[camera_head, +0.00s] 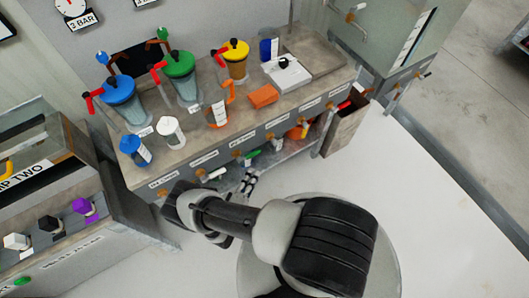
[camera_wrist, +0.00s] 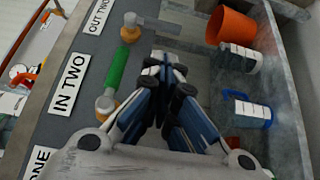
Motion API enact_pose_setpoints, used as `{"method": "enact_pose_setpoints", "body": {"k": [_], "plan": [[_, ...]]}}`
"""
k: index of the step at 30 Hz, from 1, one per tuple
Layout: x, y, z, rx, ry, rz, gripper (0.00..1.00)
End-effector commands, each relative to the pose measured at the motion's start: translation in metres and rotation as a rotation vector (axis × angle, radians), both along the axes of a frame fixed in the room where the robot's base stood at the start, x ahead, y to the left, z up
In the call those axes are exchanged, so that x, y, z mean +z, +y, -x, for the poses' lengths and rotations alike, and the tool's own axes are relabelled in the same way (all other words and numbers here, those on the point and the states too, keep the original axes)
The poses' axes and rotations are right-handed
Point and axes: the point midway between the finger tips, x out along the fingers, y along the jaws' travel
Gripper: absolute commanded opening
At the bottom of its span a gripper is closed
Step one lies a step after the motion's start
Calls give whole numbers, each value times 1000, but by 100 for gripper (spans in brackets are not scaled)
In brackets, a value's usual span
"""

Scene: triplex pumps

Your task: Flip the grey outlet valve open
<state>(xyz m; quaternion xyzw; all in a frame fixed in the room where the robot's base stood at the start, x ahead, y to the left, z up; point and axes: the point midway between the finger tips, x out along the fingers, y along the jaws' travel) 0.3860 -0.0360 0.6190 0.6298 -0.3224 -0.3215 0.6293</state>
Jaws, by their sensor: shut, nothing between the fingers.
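A row of valves runs along the front of the pump bench (camera_head: 225,152). A pale grey-white lever (camera_head: 217,174) sticks out from one of its orange valve bodies, left of the green lever (camera_head: 250,155); I cannot tell surely that it is the grey outlet valve. My gripper (camera_head: 249,182) is below and in front of these levers, shut and empty. In the wrist view my gripper (camera_wrist: 165,68) points along the bench front, right of the green lever (camera_wrist: 118,68) beside the "IN TWO" label (camera_wrist: 70,85) and apart from it.
An orange bucket (camera_wrist: 232,27) and a blue-handled mug (camera_wrist: 248,108) are on the lower shelf beyond my fingers. Cups and lidded jugs stand on the bench top. A second bench (camera_head: 60,225) is at the left. The white floor at right is clear.

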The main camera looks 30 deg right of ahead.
Motion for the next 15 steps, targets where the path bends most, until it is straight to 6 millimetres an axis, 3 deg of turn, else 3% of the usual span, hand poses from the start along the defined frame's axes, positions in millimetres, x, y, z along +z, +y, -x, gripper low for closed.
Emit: {"method": "enact_pose_setpoints", "body": {"k": [5,15], "plan": [[0,-6,-3,-5,1,1,0],[-1,-51,-34,-9,0,0,0]]}}
